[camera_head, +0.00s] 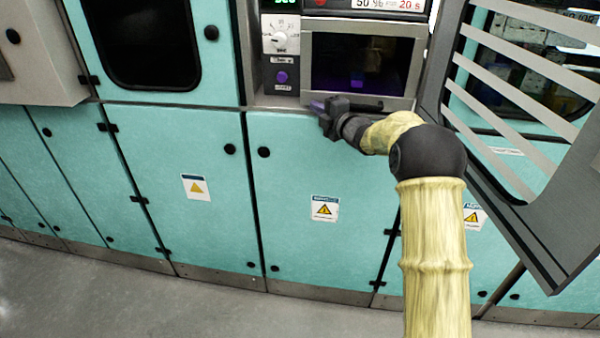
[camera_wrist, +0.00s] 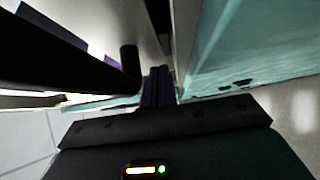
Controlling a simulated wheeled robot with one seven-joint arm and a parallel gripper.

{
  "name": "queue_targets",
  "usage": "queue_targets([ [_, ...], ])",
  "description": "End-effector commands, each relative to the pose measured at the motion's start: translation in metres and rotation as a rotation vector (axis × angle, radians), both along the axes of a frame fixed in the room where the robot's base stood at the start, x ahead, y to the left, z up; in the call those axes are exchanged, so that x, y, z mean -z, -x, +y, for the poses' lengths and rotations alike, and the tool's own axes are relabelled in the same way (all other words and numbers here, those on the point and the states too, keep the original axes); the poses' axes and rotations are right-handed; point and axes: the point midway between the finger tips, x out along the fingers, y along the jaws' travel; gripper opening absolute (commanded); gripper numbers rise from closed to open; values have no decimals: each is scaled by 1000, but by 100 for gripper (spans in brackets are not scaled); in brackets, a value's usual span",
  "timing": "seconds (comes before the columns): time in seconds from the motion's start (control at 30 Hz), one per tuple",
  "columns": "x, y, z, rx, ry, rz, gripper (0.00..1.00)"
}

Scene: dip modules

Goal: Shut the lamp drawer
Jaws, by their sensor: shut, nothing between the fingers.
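The lamp drawer (camera_head: 362,62) has a grey frame, a dark window with a faint purple glow and a dark handle bar (camera_head: 365,107) along its lower edge. I cannot tell from the head view how far it stands out. My gripper (camera_head: 316,104) is at the drawer's lower left corner, by the handle's left end. In the wrist view its purple fingers (camera_wrist: 158,86) are together and empty, beside the end of the black handle (camera_wrist: 128,66). Whether they touch the drawer is unclear.
A control panel with a dial (camera_head: 281,38) and a purple button (camera_head: 282,77) is left of the drawer. Teal cabinet doors (camera_head: 310,170) lie below. A slatted grey open door (camera_head: 520,130) stands close to the right of my arm. The floor (camera_head: 120,300) in front is clear.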

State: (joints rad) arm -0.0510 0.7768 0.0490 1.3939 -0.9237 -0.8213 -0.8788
Motion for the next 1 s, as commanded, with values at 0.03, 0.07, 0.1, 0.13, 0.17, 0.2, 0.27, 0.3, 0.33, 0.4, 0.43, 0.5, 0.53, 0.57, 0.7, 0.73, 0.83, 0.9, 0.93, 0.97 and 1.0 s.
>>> queue_targets([
  [0.03,1,0,0,0,1,1,0],
  [0.07,1,-1,0,0,1,1,0],
  [0.1,1,-1,0,0,1,1,0],
  [0.13,0,-1,0,0,1,1,0],
  [0.17,0,-1,0,0,1,1,0],
  [0.2,0,-1,0,0,1,1,0],
  [0.27,0,-1,0,0,1,1,0],
  [0.3,0,-1,0,0,1,1,0],
  [0.33,0,-1,0,-1,1,1,0],
  [0.4,0,-1,0,-1,0,0,0],
  [0.43,0,-1,0,-1,0,0,0],
  [0.5,0,-1,0,-1,0,0,0],
  [0.53,0,0,0,-1,0,0,0],
  [0.57,0,0,0,-1,0,0,0],
  [0.7,2,4,1,-1,1,-1,0],
  [0.73,3,5,1,-1,1,-1,0],
  [0.83,4,12,2,-1,1,-1,0],
  [0.9,5,19,2,-1,1,-2,0],
  [0.93,5,22,3,-1,2,-1,0],
  [0.97,6,25,3,-1,1,-1,0],
  [1.0,5,29,3,-1,2,-1,0],
])
